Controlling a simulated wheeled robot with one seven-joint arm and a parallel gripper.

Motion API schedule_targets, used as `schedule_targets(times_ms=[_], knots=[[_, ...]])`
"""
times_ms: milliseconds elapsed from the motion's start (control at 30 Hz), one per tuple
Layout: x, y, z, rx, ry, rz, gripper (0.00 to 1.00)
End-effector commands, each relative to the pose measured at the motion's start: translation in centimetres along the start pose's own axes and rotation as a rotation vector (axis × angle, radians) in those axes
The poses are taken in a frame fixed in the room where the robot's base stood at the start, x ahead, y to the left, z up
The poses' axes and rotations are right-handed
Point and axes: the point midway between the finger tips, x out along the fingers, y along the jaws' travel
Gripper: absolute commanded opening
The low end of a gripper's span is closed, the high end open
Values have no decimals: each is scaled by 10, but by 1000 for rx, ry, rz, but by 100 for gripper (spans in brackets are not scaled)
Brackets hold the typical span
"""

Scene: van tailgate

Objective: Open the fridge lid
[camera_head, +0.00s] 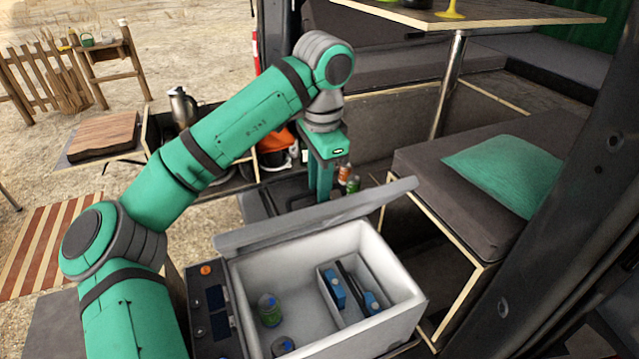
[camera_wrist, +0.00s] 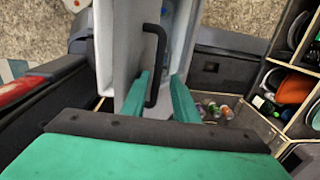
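The fridge (camera_head: 245,300) is a white box low in the head view, with its inside exposed from above. Its grey lid (camera_head: 320,215) stands raised along the far side, seen nearly edge-on. My gripper (camera_head: 322,192) is just behind the lid, pointing down; its fingertips are partly hidden there. In the wrist view, the two green fingers (camera_wrist: 160,80) are spread apart. A black bar handle (camera_wrist: 157,60) on a pale grey panel lies between them, close to the left finger. I cannot tell whether it touches.
Inside the fridge are a green bottle (camera_head: 269,310) and a basket (camera_head: 345,318) with blue items. A seat with a green cushion (camera_head: 510,170) stands at right, below a table (camera_head: 480,12). Small bottles (camera_head: 345,175) stand behind the lid.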

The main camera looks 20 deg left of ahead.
Motion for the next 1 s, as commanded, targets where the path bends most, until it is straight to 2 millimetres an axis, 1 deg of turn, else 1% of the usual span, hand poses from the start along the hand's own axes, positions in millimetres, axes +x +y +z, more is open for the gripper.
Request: schedule_targets(times_ms=[167, 267, 367, 600, 733, 900, 1000], knots=[[-2, 0, 0, 1, 1, -1, 28], [-8, 0, 0, 1, 1, -2, 28], [-21, -1, 0, 0, 1, -3, 28], [-64, -1, 0, -1, 0, -4, 28], [-85, 0, 0, -1, 0, -3, 28], [-102, 0, 0, 0, 0, -1, 28], [-107, -1, 0, 0, 0, -1, 28]])
